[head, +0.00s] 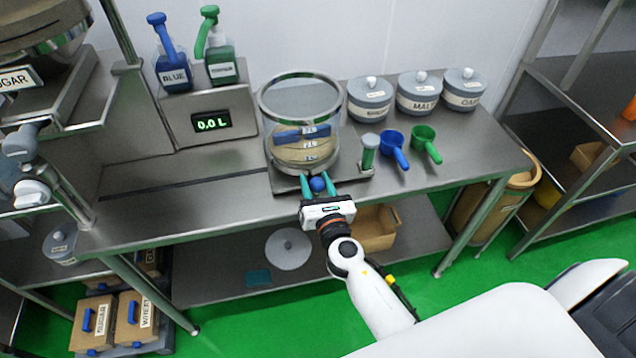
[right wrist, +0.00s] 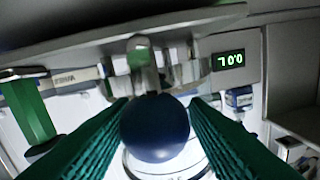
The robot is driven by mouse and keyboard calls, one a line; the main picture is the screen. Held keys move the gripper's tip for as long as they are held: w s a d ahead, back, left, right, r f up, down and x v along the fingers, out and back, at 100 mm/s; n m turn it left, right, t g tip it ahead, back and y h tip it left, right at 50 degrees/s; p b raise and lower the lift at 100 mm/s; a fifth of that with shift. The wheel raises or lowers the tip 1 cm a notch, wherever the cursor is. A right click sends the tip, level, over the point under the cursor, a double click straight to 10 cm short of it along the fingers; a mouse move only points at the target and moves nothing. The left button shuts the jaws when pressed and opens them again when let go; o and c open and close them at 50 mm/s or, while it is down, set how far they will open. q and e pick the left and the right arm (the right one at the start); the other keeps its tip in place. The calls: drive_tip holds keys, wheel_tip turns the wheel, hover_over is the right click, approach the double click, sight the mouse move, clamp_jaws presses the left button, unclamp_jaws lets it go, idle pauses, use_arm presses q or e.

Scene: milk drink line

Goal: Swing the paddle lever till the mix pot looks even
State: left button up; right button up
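The mix pot (head: 268,128) is a clear round vessel on the steel bench. Pale tan contents show in its lower part, with a blue paddle (head: 290,135) across them; whether the mix is even is hard to tell. The paddle lever's round blue knob (head: 318,184) sticks out at the pot's front and also shows large in the right wrist view (right wrist: 155,128). My right gripper (head: 319,183) has its teal fingers on both sides of the knob, seemingly touching it. My left gripper is not in view.
Several lidded grey jars (head: 420,95) line the wall. Blue (head: 172,68) and green (head: 220,66) pump bottles stand on a box whose display (head: 211,122) reads 0.0 L.

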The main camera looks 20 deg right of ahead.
drive_tip(key=shift+o, duration=1)
drive_tip(key=shift+s+f, duration=0.1)
drive_tip(key=shift+s, duration=0.1)
drive_tip(key=s+a+b, duration=0.1)
drive_tip(key=s+b, duration=0.2)
drive_tip(key=s, duration=0.8)
drive_tip(key=shift+s+a, duration=0.2)
drive_tip(key=shift+a, duration=0.05)
